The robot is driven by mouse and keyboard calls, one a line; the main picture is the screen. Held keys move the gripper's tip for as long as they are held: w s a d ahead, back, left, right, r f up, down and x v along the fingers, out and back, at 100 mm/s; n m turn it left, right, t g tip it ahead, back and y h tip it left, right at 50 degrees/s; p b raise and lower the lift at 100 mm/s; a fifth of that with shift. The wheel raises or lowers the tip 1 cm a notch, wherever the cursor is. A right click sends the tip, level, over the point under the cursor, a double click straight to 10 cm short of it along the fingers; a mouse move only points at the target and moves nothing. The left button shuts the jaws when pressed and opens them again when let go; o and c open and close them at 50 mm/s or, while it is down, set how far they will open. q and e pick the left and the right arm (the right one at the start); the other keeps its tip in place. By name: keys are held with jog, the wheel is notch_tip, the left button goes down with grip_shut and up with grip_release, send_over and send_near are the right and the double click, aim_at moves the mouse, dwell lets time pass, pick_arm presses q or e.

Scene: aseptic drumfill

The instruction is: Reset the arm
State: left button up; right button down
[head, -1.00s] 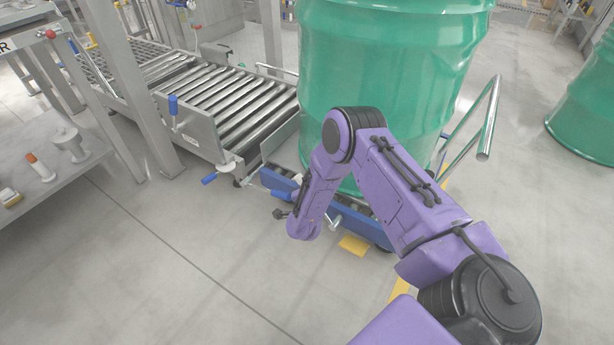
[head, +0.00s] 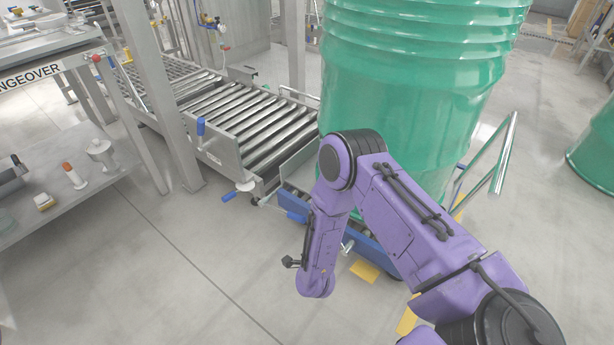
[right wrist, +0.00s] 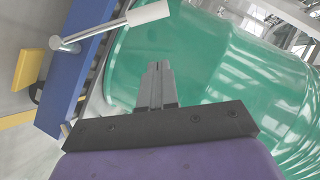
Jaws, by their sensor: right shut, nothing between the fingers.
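My right arm reaches in from the lower right in the head view, its purple forearm hanging down in front of a large green drum (head: 410,95). The right gripper's fingers (right wrist: 157,72) show in the right wrist view, closed together and empty. The drum (right wrist: 205,60) fills much of the view beyond the fingertips; I cannot tell the exact gap. The drum stands upright on a blue low carriage (head: 375,250) at the end of a roller conveyor. My left gripper is in neither view.
The roller conveyor (head: 245,115) runs back to the left. A silver push handle (head: 504,150) rises right of the drum. A lever with a pale grip (right wrist: 148,13) sits by the blue frame (right wrist: 78,65). A grey bench (head: 75,190) stands at left. Floor at lower left is clear.

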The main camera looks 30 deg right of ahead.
jog(key=s+a+f+n+g+y, duration=0.15)
jog(key=s+n, duration=0.25)
jog(key=s, duration=0.5)
jog(key=s+a+f+n+g+y, duration=0.1)
jog(key=s+f+n+g+y, duration=0.2)
jog(key=s+n, duration=0.35)
jog(key=s+a+f+n+g+y, duration=0.1)
jog(key=s+f+n+g+y, duration=0.15)
jog(key=s, duration=0.75)
notch_tip(320, 180, up, 25)
jog(key=s+h+p, duration=0.1)
jog(key=p, duration=2.3)
jog(key=shift+d+f+g, duration=0.15)
jog(key=shift+f+g, duration=0.05)
jog(key=shift+g, duration=0.1)
